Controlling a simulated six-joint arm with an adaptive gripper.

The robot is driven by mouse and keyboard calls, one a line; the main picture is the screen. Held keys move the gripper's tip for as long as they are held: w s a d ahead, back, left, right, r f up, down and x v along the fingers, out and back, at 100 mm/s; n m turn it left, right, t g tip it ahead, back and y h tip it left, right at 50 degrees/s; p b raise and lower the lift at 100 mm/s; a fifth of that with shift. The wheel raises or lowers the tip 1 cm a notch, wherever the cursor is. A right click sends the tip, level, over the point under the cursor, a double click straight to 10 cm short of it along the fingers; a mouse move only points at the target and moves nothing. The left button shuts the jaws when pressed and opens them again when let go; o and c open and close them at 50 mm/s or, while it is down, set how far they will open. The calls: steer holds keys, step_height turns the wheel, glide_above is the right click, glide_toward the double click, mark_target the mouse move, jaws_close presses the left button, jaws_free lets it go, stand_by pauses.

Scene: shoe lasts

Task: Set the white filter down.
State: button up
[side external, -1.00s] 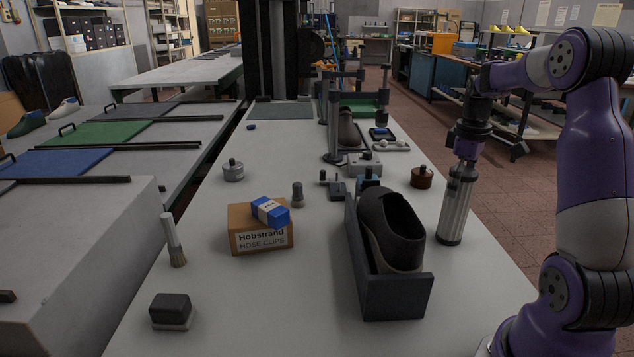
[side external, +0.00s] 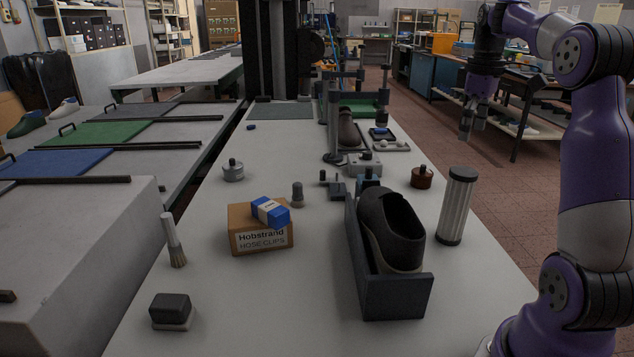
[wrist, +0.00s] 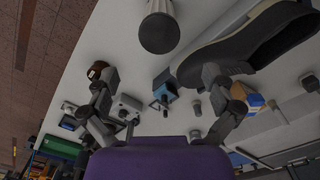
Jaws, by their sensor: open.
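The white filter (side external: 456,207), a pale ribbed cylinder with dark end caps, stands upright on the grey bench near its right edge, right of the dark shoe. In the wrist view the filter (wrist: 160,10) shows at the top, its dark cap nearest the camera. My gripper (side external: 473,128) is open and empty, above and slightly right of the filter in the side view, apart from it. In the wrist view my gripper (wrist: 162,90) has its fingers spread wide with nothing between them.
A dark shoe (side external: 390,228) sits in a dark open tray (side external: 397,303) left of the filter. A brown pot (side external: 421,178) stands behind. A cardboard box (side external: 258,240) with a blue box (side external: 270,212) on top is farther left. The front middle bench is clear.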

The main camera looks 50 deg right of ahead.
steer(key=w+a+r+t, duration=0.1)
steer(key=w+a, duration=0.2)
steer(key=a, duration=0.5)
steer(key=s+a+f+t, duration=0.2)
steer(key=a+f, duration=0.1)
steer(key=a, duration=0.6)
steer(key=s+a+f+t, duration=0.2)
steer(key=s+a+f, duration=0.1)
steer(key=a, duration=0.7)
steer(key=shift+f+t, duration=0.3)
steer(key=shift+f, duration=0.15)
steer(key=shift+o, duration=0.2)
